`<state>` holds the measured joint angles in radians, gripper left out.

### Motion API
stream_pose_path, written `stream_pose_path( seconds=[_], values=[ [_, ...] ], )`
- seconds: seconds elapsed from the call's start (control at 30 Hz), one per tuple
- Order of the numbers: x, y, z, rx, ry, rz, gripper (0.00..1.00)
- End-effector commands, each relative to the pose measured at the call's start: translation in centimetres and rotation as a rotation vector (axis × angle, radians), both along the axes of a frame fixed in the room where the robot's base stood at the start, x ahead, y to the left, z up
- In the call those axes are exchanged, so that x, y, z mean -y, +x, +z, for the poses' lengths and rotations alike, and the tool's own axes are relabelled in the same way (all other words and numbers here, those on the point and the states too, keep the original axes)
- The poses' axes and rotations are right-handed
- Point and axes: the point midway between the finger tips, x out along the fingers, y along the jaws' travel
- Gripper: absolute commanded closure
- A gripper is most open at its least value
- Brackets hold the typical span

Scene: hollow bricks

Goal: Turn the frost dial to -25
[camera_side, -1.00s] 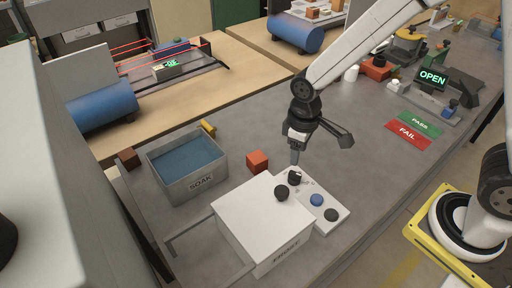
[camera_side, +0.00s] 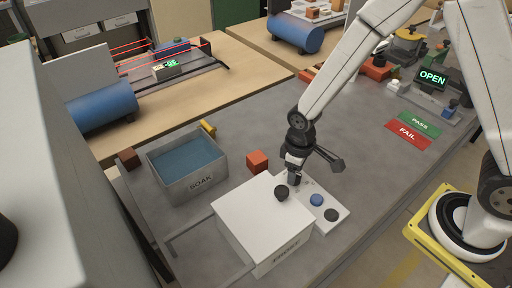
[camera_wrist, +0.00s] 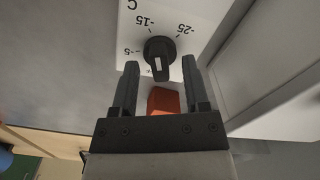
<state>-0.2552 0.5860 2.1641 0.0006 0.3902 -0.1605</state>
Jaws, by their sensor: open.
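The frost dial (camera_wrist: 159,50) is a black knob on a white panel in the wrist view. Its white mark is at the knob's lower end in that picture, on the far side from the upside-down "-15" and "-25" labels; "-5" is at its left. My gripper (camera_wrist: 160,64) is open, with one finger on each side of the knob's lower part and gaps to it. In the side view, my gripper (camera_side: 294,184) points down at the white panel (camera_side: 325,199), and hides the dial there. The white FROST box (camera_side: 255,215) stands beside the panel.
An orange-red brick (camera_side: 257,162) lies behind the box. The SOAK tank (camera_side: 186,190) is at the left.

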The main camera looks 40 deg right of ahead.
Motion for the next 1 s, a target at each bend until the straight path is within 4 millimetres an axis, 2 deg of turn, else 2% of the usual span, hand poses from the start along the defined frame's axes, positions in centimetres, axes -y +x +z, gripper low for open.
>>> stream_pose_path(
  seconds=[0.37, 0.5, 0.53, 0.57, 1.0],
  values=[
    [0.00, 0.01, -0.30, 0.000, 0.000, 0.000, 0.41],
    [0.00, 0.01, -0.29, 0.000, 0.000, 0.000, 0.86],
    [0.00, 0.01, -0.29, 0.000, 0.000, 0.000, 0.95],
    [0.00, 0.01, -0.29, 0.001, 0.000, 0.000, 1.00],
    [0.00, 0.00, -0.27, 0.000, 0.000, -0.034, 1.00]
  ],
)
